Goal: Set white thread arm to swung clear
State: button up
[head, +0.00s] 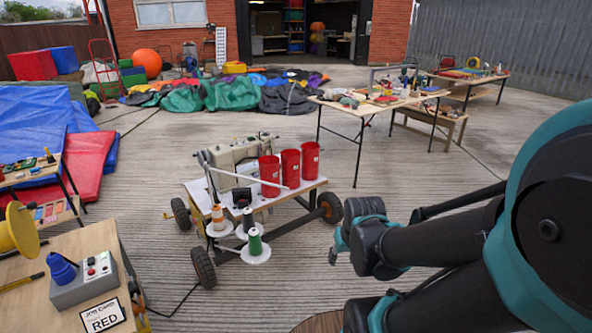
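A sewing machine (238,158) stands on a small wheeled cart (290,198) in the middle of the head view. A thin white arm (246,178) reaches from an upright at the cart's left toward the right, passing in front of the machine body and ending near the red cups. I take it to be the white thread arm; its pivot is too small to make out. My gripper (343,245), black and teal, is right of the cart, apart from the white arm. Its fingers are too foreshortened to show whether they are open.
Three red cups (290,168) stand on the cart. Thread spools, including a green one (255,241), sit on white discs at its front. A bench with a control box (86,281) is at lower left. A folding table (380,99) stands behind right. Concrete between is clear.

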aim_at(206, 168)
jog(key=i+l+u, duration=0.1)
jog(key=u, duration=0.85)
jog(key=i+l+u, duration=0.2)
jog(key=l+u, duration=0.15)
jog(key=l, duration=0.25)
jog(key=i+l+u, duration=0.1)
jog(key=l+u, duration=0.25)
jog(key=l, duration=0.25)
jog(key=l+u, duration=0.3)
jog(key=l, duration=1.1)
jog(key=i+l, duration=0.1)
jog(key=l, duration=0.6)
jog(key=z, duration=0.35)
jog(key=k, duration=0.05)
